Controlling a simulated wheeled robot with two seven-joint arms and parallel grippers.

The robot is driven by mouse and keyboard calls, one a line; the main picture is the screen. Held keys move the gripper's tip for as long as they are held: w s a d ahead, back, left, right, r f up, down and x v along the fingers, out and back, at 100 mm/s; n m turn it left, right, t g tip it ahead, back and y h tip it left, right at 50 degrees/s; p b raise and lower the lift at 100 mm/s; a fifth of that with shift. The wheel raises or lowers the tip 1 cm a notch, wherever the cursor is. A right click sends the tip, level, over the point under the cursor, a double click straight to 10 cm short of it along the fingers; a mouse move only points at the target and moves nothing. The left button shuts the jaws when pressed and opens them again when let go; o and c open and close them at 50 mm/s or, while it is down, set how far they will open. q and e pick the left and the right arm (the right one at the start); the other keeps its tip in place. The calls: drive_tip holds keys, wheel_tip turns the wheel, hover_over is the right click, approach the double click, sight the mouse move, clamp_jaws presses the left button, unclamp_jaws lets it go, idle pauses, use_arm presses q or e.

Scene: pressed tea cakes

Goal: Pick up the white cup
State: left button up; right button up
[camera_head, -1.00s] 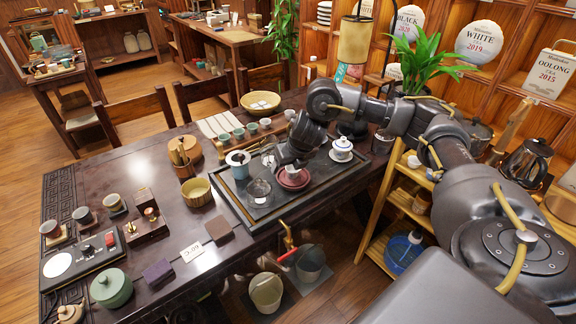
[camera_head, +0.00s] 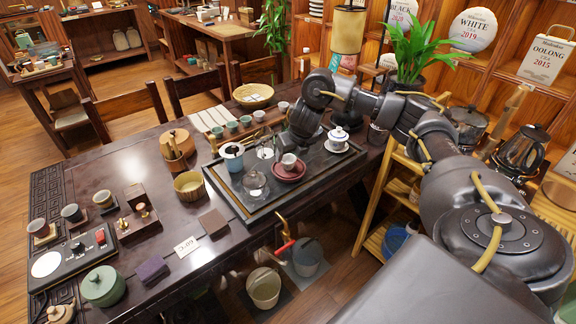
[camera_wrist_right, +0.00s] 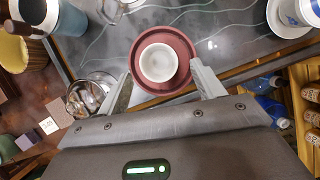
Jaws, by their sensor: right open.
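The small white cup (camera_head: 289,160) sits upright on a dark red saucer (camera_head: 290,174) on the tea tray. In the right wrist view the cup (camera_wrist_right: 158,62) is seen from above, looks empty, and rests inside the saucer (camera_wrist_right: 137,48). My right gripper (camera_wrist_right: 160,72) is open, with one finger on each side of the saucer's near part. The cup lies between the finger lines, and I see no contact with it. My left gripper is not in view.
A bamboo bowl (camera_head: 189,185) stands left of the tray.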

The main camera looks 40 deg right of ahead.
sight(288, 158)
drive_tip(key=x, duration=0.4)
drive_tip(key=shift+w+f, duration=0.2)
drive_tip(key=shift+f, duration=0.15)
drive_tip(key=c, duration=1.1)
drive_tip(key=shift+o, duration=0.2)
drive_tip(key=shift+r, duration=0.4)
wheel_tip(288, 158, up, 2)
drive_tip(key=shift+w+r, duration=0.1)
drive_tip(key=shift+r, duration=0.05)
use_arm(q)
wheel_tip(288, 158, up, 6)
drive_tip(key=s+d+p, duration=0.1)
drive_tip(key=p, duration=0.5)
use_arm(e)
drive_tip(key=s+a+r, duration=0.7)
drive_tip(key=s+r, duration=0.3)
drive_tip(key=s, duration=0.2)
drive_tip(key=shift+a, duration=0.2)
